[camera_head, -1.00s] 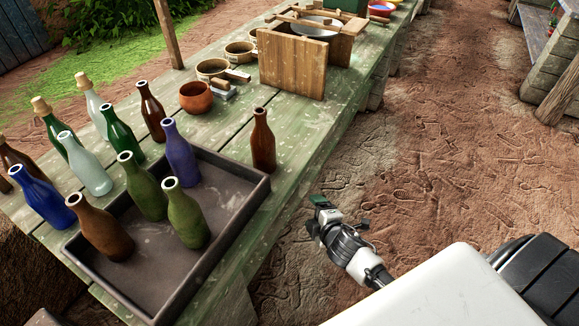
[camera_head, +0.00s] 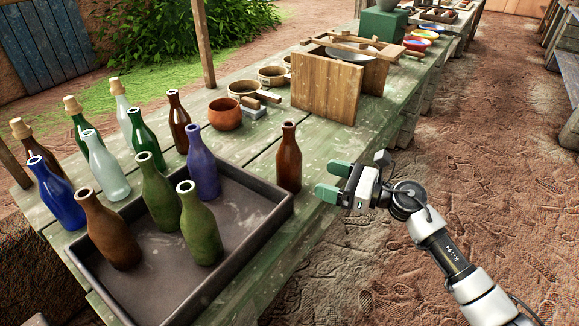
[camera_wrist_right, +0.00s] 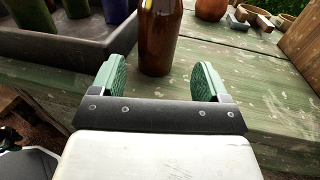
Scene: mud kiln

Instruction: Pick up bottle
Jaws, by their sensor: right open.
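A brown glass bottle (camera_head: 289,160) stands upright on the green table, just outside the tray's right corner. In the right wrist view the brown bottle (camera_wrist_right: 158,40) stands ahead of the fingers, roughly centred between them, its top cut off by the frame. My right gripper (camera_head: 333,182) is open and empty, at the table's edge to the right of the bottle. Its two green pads also show in the right wrist view (camera_wrist_right: 160,82). Other bottles stand in and behind the tray, among them a purple one (camera_head: 202,165) and a green one (camera_head: 200,228). My left gripper is not in view.
The dark tray (camera_head: 262,238) holds several bottles. An orange-brown pot (camera_head: 225,114) and a wooden panel (camera_head: 325,90) stand farther back on the table (camera_head: 262,160). The table around the brown bottle's right side is clear. Open dirt ground lies to the right.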

